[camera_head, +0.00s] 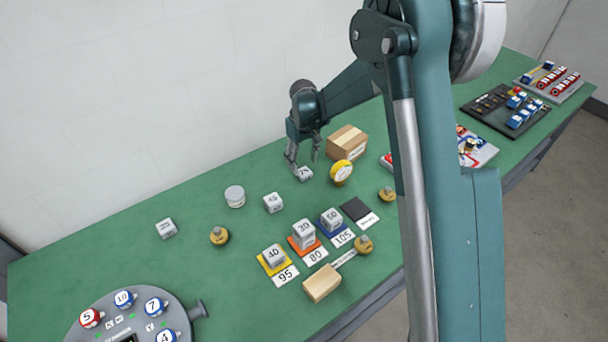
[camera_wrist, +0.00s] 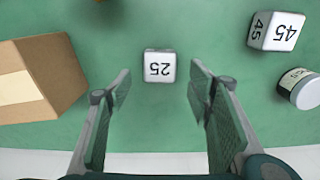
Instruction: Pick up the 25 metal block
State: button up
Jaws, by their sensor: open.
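The 25 metal block (camera_wrist: 159,67) is a small pale cube on the green table, its number upside down in the wrist view. It lies between and just beyond my open fingertips, with a gap on both sides. In the head view the block (camera_head: 304,174) sits under my gripper (camera_head: 303,160), near the cardboard box. My gripper (camera_wrist: 158,90) is open and empty. The head view does not show clearly how high the fingers are above the table.
A cardboard box (camera_wrist: 40,78) stands left of the block in the wrist view, close to the left finger. The 45 block (camera_wrist: 275,32) and a white jar (camera_wrist: 303,88) are on the right.

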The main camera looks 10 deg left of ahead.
aim_at(303, 171)
jog(key=shift+w+a+f, duration=0.1)
jog(key=shift+f, duration=2.3)
jog(key=shift+c, duration=0.4)
jog(key=c, duration=1)
